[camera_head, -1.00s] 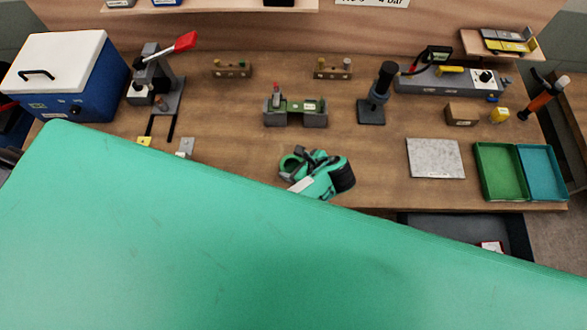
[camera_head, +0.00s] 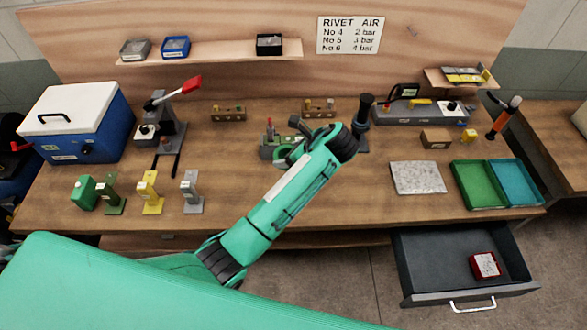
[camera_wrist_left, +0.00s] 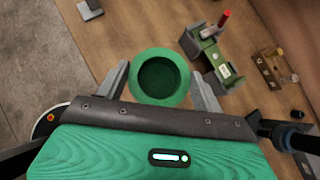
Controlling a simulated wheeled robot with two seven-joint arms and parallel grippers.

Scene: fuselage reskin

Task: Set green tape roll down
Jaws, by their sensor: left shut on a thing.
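The green tape roll (camera_wrist_left: 160,77) shows in the left wrist view as a round ring with a dark hollow centre. It sits between the two grey fingers of my left gripper (camera_head: 290,148), which is shut on it. The wooden bench top shows beneath it; I cannot tell how high the roll is above the wood. In the head view my green left arm hides most of the gripper and the roll. A grey fixture with a green block and red knob (camera_wrist_left: 208,55) is right beside the roll. My right gripper is not in view.
Small green (camera_head: 110,196), yellow (camera_head: 150,193) and grey (camera_head: 191,192) stands are at the bench's left front. A speckled plate (camera_head: 417,178), green tray (camera_head: 458,193) and teal tray (camera_head: 537,200) are at right. An open drawer (camera_head: 420,275) juts out below, holding a red box (camera_head: 485,265).

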